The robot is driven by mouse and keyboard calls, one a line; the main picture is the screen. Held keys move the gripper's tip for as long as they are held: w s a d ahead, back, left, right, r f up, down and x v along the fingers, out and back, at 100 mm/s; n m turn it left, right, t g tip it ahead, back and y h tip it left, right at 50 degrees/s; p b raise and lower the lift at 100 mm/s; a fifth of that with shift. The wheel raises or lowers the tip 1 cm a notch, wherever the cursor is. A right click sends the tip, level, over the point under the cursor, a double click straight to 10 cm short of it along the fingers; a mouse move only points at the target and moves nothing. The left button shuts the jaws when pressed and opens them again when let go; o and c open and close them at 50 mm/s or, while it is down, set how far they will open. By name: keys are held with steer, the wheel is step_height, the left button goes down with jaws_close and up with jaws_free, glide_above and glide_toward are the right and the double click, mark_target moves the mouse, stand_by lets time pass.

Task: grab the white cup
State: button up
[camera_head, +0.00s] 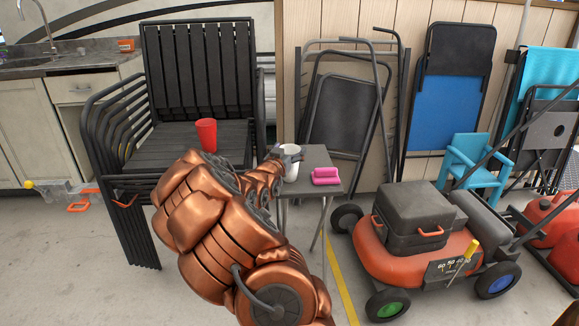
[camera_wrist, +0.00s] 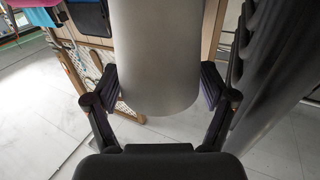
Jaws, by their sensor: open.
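The white cup (camera_head: 291,164) stands upright on a small grey side table (camera_head: 330,184) in the head view. My gripper (camera_head: 282,153) is at the cup, reaching it from the left. In the wrist view the cup (camera_wrist: 160,60) fills the upper middle, pale grey and close. My gripper (camera_wrist: 160,92) has one finger on each side of the cup there. The fingers are open and close to the cup's sides; whether they touch it I cannot tell. My copper arm hides part of the table's left side.
A pink object (camera_head: 325,176) lies on the table right of the cup. A red cup (camera_head: 206,134) stands on the stacked black chairs (camera_head: 190,95) to the left. An orange mower-like machine (camera_head: 420,250) stands at right. Folded chairs (camera_head: 345,110) lean on the wall behind.

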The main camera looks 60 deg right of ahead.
steer(key=shift+c, duration=0.3)
steer(key=c, duration=1)
steer(key=shift+r, duration=0.1)
